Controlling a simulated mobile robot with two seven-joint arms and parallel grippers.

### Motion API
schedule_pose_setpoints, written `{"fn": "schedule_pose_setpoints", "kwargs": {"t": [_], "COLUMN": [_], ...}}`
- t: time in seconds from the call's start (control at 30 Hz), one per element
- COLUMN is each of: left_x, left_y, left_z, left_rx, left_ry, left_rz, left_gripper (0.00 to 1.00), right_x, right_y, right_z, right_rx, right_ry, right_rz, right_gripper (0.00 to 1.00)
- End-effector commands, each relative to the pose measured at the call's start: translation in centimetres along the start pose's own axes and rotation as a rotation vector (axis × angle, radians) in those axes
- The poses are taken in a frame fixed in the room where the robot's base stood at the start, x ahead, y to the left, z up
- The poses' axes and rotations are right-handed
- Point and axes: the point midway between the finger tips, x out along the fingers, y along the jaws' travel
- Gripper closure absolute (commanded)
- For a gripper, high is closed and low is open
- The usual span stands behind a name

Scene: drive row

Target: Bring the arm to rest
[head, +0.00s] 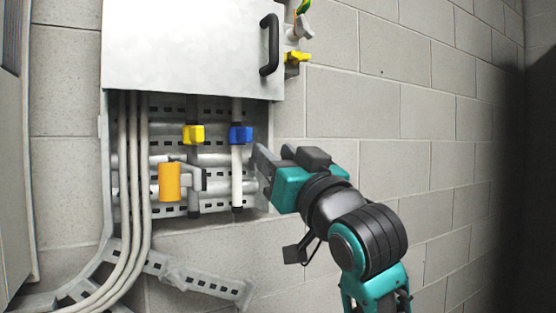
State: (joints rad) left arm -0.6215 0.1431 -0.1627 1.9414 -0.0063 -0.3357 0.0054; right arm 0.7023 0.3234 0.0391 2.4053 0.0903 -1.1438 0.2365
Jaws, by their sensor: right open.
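My right arm comes in from the lower right, teal and black. Its gripper (262,168) points left, close to the right edge of the open lower part of a wall cabinet. It is open, and I see nothing held between its fingers. Whether a fingertip touches the cabinet edge I cannot tell. My left gripper is not in view.
The grey cabinet door (185,50) has a black handle (269,45). Inside are pipes with a yellow block (193,135), a blue block (240,134) and an orange handle (169,182). A yellow lever (297,57) sticks out at the right. The block wall (440,110) to the right is bare.

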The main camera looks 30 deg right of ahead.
Motion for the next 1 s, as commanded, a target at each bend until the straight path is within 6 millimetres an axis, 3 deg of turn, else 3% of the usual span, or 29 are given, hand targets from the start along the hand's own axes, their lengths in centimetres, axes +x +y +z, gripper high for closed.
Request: {"fn": "schedule_pose_setpoints", "kwargs": {"t": [0.47, 0.57, 0.67, 0.87, 1.0], "left_x": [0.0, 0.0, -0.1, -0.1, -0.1], "left_y": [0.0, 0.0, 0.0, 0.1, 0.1], "left_z": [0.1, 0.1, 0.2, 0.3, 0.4], "left_rx": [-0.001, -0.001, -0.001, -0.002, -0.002], "left_ry": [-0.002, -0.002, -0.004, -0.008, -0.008], "left_rz": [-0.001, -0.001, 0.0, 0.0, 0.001], "left_gripper": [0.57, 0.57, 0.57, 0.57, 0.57], "right_x": [0.0, 0.2, 0.5, -0.8, -4.2], "right_y": [0.0, -0.2, -0.6, -2.3, -3.6], "right_z": [0.1, 1.4, 4.9, 17.3, 26.2], "right_rx": [0.0, -0.003, -0.011, -0.04, -0.055], "right_ry": [-0.002, -0.025, -0.085, -0.284, -0.425], "right_rz": [0.0, -0.004, -0.018, -0.067, -0.107], "right_gripper": [0.57, 0.57, 0.57, 0.57, 0.57]}}
